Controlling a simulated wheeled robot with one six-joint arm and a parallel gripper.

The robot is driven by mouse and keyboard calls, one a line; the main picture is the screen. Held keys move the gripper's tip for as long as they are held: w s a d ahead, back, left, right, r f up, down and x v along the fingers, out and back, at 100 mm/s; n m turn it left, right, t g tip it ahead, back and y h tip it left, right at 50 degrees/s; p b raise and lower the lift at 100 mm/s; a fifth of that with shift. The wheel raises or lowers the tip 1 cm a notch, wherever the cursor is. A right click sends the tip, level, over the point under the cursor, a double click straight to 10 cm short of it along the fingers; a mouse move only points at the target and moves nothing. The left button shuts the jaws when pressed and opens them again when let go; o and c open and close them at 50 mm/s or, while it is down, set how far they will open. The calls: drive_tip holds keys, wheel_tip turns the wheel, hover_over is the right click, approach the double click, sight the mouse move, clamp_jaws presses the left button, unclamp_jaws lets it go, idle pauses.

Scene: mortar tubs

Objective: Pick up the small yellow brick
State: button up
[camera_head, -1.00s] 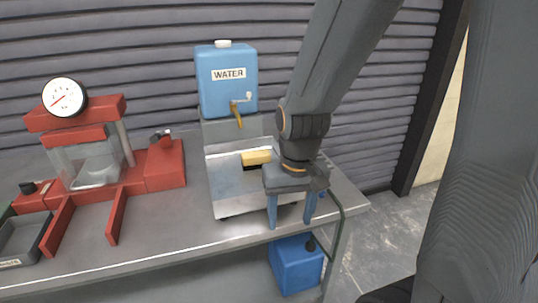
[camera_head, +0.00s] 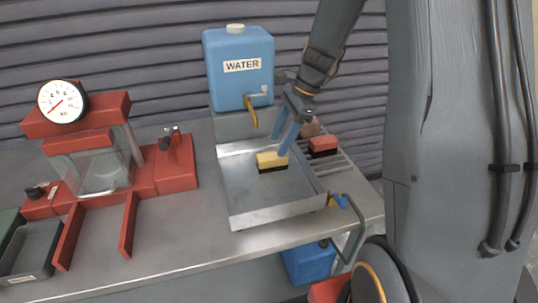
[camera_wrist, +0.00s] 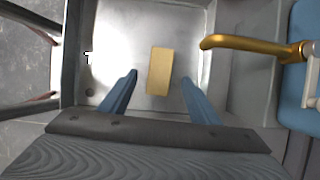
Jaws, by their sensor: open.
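The small yellow brick (camera_head: 271,160) has a dark underside and lies in the shallow metal tray (camera_head: 243,212) below the water tap. In the wrist view the yellow brick (camera_wrist: 159,71) lies between and ahead of the two blue fingers, with a gap on both sides. My gripper (camera_head: 284,148) is open and empty, its blue fingertips just above and beside the brick in the head view. In the wrist view my gripper (camera_wrist: 157,78) shows both fingers spread apart.
A blue water tank (camera_head: 240,88) with a brass tap (camera_head: 251,112) stands behind the tray; the tap (camera_wrist: 245,43) is close on the right in the wrist view. A red brick (camera_head: 323,145) lies on slats right of the tray. A red press (camera_head: 100,165) stands at left.

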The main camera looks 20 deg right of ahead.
sight(273, 155)
drive_tip(key=shift+p+x, duration=1.4)
drive_tip(key=shift+x, duration=2.25)
drive_tip(key=shift+d, duration=0.1)
drive_tip(key=shift+c, duration=0.2)
clamp_jaws()
